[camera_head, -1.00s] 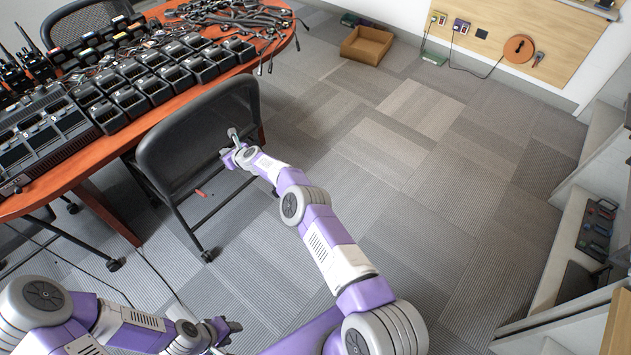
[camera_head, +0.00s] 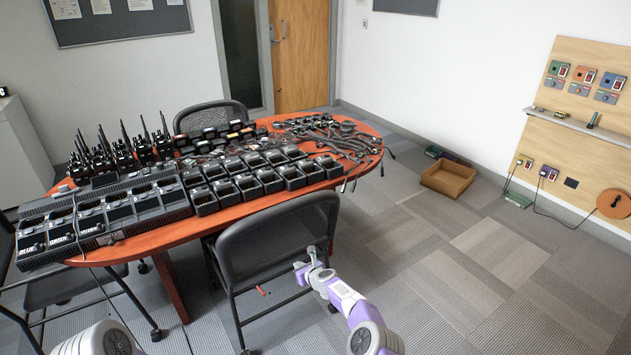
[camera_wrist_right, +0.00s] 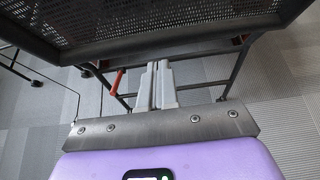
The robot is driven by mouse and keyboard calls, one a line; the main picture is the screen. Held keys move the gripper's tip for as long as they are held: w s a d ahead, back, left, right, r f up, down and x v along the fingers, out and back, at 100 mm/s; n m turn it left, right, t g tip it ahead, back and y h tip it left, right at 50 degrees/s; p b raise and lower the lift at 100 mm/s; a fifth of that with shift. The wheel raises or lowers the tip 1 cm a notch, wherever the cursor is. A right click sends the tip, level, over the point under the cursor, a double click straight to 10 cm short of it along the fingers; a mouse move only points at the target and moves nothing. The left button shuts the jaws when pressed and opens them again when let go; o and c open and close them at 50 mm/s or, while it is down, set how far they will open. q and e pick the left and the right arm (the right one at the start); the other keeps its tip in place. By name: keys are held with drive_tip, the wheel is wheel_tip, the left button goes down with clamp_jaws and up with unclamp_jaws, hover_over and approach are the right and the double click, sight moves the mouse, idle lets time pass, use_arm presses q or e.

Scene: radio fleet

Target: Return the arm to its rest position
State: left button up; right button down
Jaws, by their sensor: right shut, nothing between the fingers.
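My right arm, purple and white, reaches up from the bottom of the head view. Its gripper (camera_head: 312,252) is beside the black mesh chair (camera_head: 275,243), near the right side of its backrest. In the right wrist view the two grey fingers (camera_wrist_right: 157,86) are together with nothing between them. The chair's mesh back (camera_wrist_right: 150,25) fills the top of that view. I cannot tell whether the gripper touches the chair. Part of my left arm shows at the bottom left of the head view; its gripper is out of frame.
The oval wooden table (camera_head: 190,232) carries chargers, several radios (camera_head: 120,155) and tangled cables (camera_head: 330,135). A cardboard box (camera_head: 448,178) lies on the floor by the wall. A red object (camera_wrist_right: 118,82) is near the chair frame. The carpet (camera_head: 470,270) to the right is clear.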

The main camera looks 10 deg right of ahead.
drive_tip(key=s+a+f+n+g+p, duration=0.2)
drive_tip(key=s+f+n+g, duration=0.1)
drive_tip(key=s+n, duration=0.55)
drive_tip(key=s+a+f+n+g+p, duration=0.1)
drive_tip(key=s+f+n+g+p, duration=0.15)
drive_tip(key=s+n, duration=0.6)
drive_tip(key=s+d+r+n+g+p, duration=0.1)
drive_tip(key=s+n, duration=0.5)
drive_tip(key=s, duration=1.1)
drive_tip(key=s+d+r+n+g+p, duration=0.1)
drive_tip(key=s+d+r+n+g, duration=0.2)
drive_tip(key=s, duration=1.5)
wheel_tip(320, 180, up, 2)
drive_tip(key=n+g, duration=0.1)
drive_tip(key=n, duration=0.1)
drive_tip(key=shift+s+d+n+h+p, duration=0.25)
drive_tip(key=shift+s+n+h+p, duration=0.05)
drive_tip(key=shift+n, duration=0.1)
